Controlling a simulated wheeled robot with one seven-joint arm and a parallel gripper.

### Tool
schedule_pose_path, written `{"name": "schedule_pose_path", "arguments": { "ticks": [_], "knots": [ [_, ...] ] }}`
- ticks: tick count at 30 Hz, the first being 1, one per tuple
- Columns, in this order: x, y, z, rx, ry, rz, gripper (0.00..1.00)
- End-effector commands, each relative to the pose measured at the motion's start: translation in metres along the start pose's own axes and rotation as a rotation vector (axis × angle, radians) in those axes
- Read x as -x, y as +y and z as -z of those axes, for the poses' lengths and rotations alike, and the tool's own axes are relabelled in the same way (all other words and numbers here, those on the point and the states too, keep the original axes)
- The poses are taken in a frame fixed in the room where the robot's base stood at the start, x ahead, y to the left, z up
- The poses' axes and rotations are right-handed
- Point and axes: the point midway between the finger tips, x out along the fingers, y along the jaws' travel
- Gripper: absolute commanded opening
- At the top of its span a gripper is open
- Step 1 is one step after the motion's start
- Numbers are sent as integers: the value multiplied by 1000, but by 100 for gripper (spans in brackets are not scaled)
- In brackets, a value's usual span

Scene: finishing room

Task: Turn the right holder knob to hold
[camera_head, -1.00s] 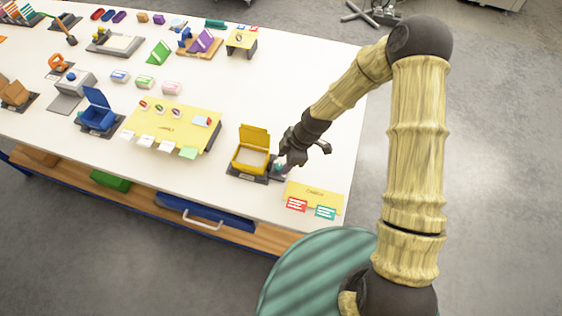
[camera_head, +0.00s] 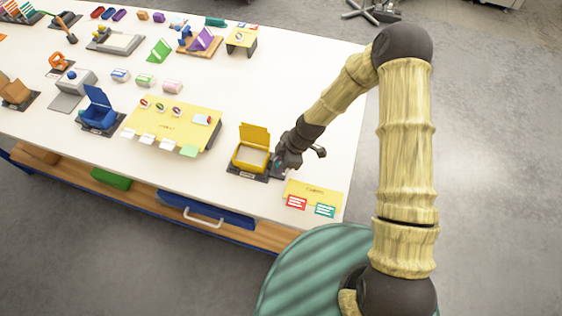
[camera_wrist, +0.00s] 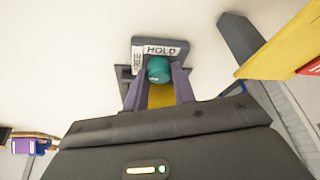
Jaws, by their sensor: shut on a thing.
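The teal knob (camera_wrist: 158,70) shows in the wrist view, in front of a dark plate (camera_wrist: 142,44) with white FREE and HOLD labels. FREE is at the left and HOLD is at the top. My gripper (camera_wrist: 162,84) has one finger on each side of the knob and is shut on it. A yellow part shows between the fingers; I cannot tell which way the knob points. In the head view my gripper (camera_head: 281,165) is low over the table, just right of the open yellow box (camera_head: 250,157), and hides the knob.
A yellow card (camera_head: 314,189) with red and teal labels lies to the right, near the table's front edge. A yellow board (camera_head: 172,124) and an open blue box (camera_head: 98,110) stand to the left. The white tabletop (camera_head: 300,80) behind my gripper is clear.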

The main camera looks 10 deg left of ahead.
Motion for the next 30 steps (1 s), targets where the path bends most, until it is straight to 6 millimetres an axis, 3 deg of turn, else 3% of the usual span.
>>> {"name": "schedule_pose_path", "arguments": {
  "ticks": [14,30],
  "knots": [
    [-2,-1,-1,-151,0,-64,3],
    [-4,-4,1,-594,0,-251,3]
  ]
}}
